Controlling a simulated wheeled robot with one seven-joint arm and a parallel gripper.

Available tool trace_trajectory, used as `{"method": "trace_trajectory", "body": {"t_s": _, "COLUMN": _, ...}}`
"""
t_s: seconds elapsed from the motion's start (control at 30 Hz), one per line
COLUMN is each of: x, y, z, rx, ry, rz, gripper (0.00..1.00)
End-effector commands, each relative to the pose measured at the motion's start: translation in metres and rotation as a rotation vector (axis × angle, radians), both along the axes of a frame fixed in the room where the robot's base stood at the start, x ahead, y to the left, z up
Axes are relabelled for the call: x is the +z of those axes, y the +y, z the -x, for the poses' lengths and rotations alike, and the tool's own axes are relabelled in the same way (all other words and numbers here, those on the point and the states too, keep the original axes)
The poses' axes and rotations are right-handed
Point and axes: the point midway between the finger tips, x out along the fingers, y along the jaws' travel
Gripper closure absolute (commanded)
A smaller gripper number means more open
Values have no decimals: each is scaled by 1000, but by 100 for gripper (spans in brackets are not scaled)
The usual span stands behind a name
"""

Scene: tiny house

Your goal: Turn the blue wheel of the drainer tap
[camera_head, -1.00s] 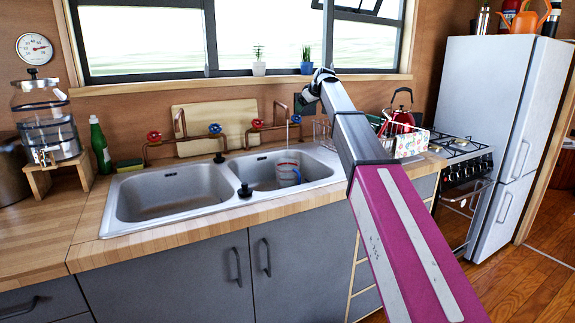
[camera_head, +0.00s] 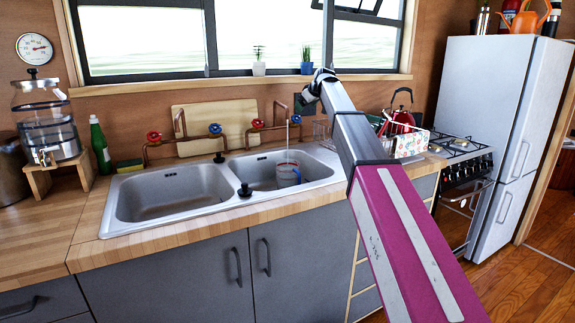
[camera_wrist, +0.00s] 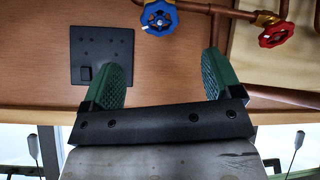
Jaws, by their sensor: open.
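Two copper taps stand behind the double sink, each with a red and a blue wheel. The right tap's blue wheel (camera_head: 296,119) is near the end of my arm in the head view. A blue wheel (camera_wrist: 158,18) also shows at the top of the wrist view, left of a red wheel (camera_wrist: 277,33). My gripper (camera_wrist: 164,61) is open, with two green fingers apart and nothing between them. The blue wheel lies beyond the fingertips, apart from them. In the head view, the gripper is too small and partly hidden to make out.
A dark square wall plate (camera_wrist: 103,55) is beside the left finger. A thin stream runs into a measuring jug (camera_head: 287,173) in the right basin. A red kettle (camera_head: 399,122) and a patterned box (camera_head: 411,144) stand to the right. A cutting board (camera_head: 190,112) leans behind the taps.

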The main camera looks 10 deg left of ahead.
Motion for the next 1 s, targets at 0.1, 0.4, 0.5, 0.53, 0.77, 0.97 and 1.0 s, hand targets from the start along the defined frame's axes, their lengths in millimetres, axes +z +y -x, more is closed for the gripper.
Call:
{"method": "trace_trajectory", "body": {"t_s": 0.1, "x": 0, "y": 0, "z": 0, "rx": 0, "ry": 0, "rz": 0, "gripper": 16}}
{"method": "trace_trajectory", "body": {"t_s": 0.4, "x": 0, "y": 0, "z": 0, "rx": 0, "ry": 0, "rz": 0, "gripper": 22}}
{"method": "trace_trajectory", "body": {"t_s": 0.5, "x": -4, "y": 0, "z": 2, "rx": -7, "ry": -9, "rz": -17, "gripper": 30}}
{"method": "trace_trajectory", "body": {"t_s": 0.53, "x": -6, "y": 0, "z": 4, "rx": -13, "ry": -16, "rz": -31, "gripper": 30}}
{"method": "trace_trajectory", "body": {"t_s": 0.77, "x": -32, "y": -2, "z": 17, "rx": -123, "ry": -120, "rz": -248, "gripper": 30}}
{"method": "trace_trajectory", "body": {"t_s": 0.97, "x": -41, "y": -7, "z": 22, "rx": -202, "ry": -180, "rz": -388, "gripper": 30}}
{"method": "trace_trajectory", "body": {"t_s": 1.0, "x": -41, "y": -8, "z": 22, "rx": -209, "ry": -185, "rz": -400, "gripper": 30}}
